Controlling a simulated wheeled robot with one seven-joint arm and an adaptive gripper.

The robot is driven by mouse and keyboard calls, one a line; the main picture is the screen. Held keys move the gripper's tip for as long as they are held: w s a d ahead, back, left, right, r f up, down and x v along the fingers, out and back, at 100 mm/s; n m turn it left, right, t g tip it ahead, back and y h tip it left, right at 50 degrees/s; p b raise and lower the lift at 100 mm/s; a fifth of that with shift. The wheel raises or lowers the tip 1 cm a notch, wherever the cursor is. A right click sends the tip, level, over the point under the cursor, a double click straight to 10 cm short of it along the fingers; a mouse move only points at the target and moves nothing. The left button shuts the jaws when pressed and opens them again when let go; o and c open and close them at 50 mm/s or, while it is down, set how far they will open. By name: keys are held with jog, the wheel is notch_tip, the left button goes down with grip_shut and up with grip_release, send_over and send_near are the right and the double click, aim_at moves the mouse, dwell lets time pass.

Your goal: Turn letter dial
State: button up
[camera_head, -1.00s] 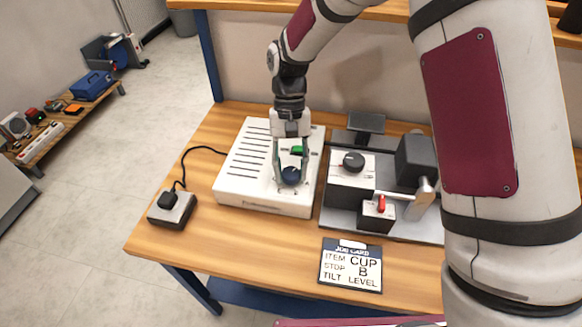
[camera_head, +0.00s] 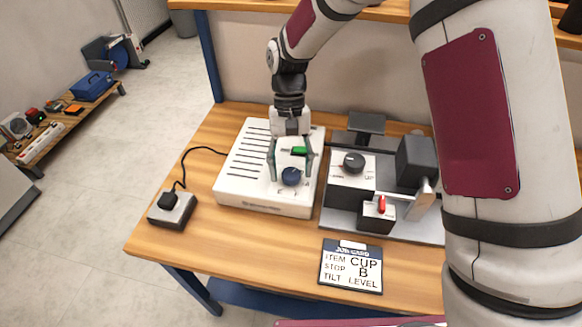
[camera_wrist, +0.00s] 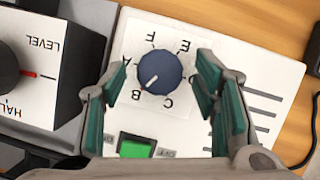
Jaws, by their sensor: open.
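The letter dial (camera_head: 291,176) is a dark blue round knob on the white box. In the wrist view the dial (camera_wrist: 158,72) has letters around it, and its white pointer mark points down-left, toward B. My gripper (camera_head: 290,173) is open above the white box, with a finger on each side of the dial. In the wrist view both fingers of my gripper (camera_wrist: 160,78) stand apart from the knob, with gaps on both sides. The right finger partly hides the letter D. The job card (camera_head: 351,266) reads item CUP, stop B, tilt LEVEL.
A green switch (camera_wrist: 136,147) sits beside the dial on the white box (camera_head: 262,203). To the right stands a fixture with a black tilt knob (camera_head: 354,162) and a red lever (camera_head: 381,203). A grey box with a black plug (camera_head: 172,209) sits at the table's left.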

jog(key=v, duration=1.1)
jog(key=shift+r, duration=0.3)
notch_tip(320, 180, up, 7)
jog(key=p, duration=0.2)
dwell(0.3)
